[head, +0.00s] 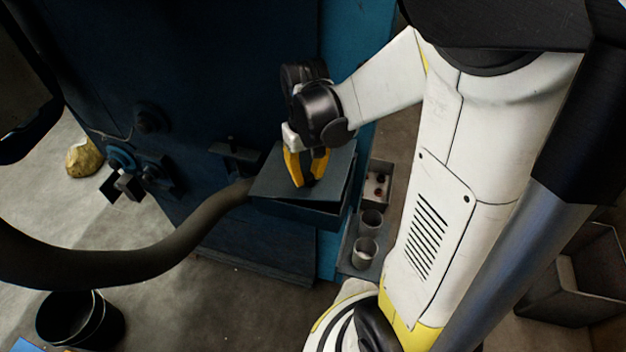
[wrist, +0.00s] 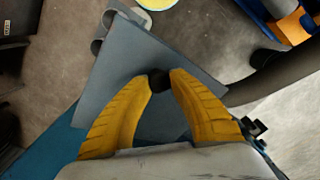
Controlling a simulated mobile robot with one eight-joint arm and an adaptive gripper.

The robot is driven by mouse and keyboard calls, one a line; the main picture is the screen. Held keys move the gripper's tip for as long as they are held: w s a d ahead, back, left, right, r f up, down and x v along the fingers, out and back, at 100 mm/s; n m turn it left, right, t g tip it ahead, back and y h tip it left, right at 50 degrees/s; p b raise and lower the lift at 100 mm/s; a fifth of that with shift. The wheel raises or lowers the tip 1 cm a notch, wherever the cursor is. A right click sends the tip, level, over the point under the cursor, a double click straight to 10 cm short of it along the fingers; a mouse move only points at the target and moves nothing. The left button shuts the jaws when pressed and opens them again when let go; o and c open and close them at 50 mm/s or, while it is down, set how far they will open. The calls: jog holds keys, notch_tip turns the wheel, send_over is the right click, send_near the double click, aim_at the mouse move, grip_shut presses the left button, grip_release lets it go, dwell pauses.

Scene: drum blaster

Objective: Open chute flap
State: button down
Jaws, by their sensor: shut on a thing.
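The chute flap (head: 279,178) is a dark grey flat plate on top of a box-like chute (head: 298,214) that juts from the dark blue machine. In the head view the flap looks slightly raised from the chute along its right side. My gripper (head: 307,183) has yellow fingers and points down onto the flap. In the wrist view the flap (wrist: 150,52) lies under my gripper (wrist: 160,80), whose fingertips close around a small dark knob (wrist: 159,83) on it. Most of the knob is hidden by the fingers.
A thick dark hose (head: 130,262) curves to the chute's left side. A tray (head: 377,187) and metal cups (head: 365,251) stand right of the chute. A black bucket (head: 78,318) stands at lower left, a bin (head: 585,275) at right. Grey floor lies in front.

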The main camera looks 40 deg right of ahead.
jog(key=w+r, duration=0.1)
jog(key=a+r, duration=0.1)
jog(key=r, duration=0.1)
jog(key=w+a+r+p, duration=0.1)
jog(key=shift+w+r, duration=0.3)
jog(key=shift+w, duration=0.05)
jog(key=w+a+r, duration=0.1)
jog(key=w, duration=0.1)
jog(key=w+a+r, duration=0.1)
jog(key=a, duration=0.1)
jog(key=shift+w+r, duration=0.2)
jog(key=shift+w, duration=0.15)
jog(key=c, duration=1.2)
grip_release()
jog(key=shift+w+a+f, duration=0.15)
jog(key=shift+w+a, duration=0.05)
jog(key=shift+a, duration=0.2)
jog(key=shift+o, duration=0.7)
jog(key=shift+s, duration=0.1)
notch_tip(320, 180, up, 12)
jog(key=shift+s+d, duration=0.2)
jog(key=shift+d, duration=0.25)
jog(key=shift+s, duration=0.1)
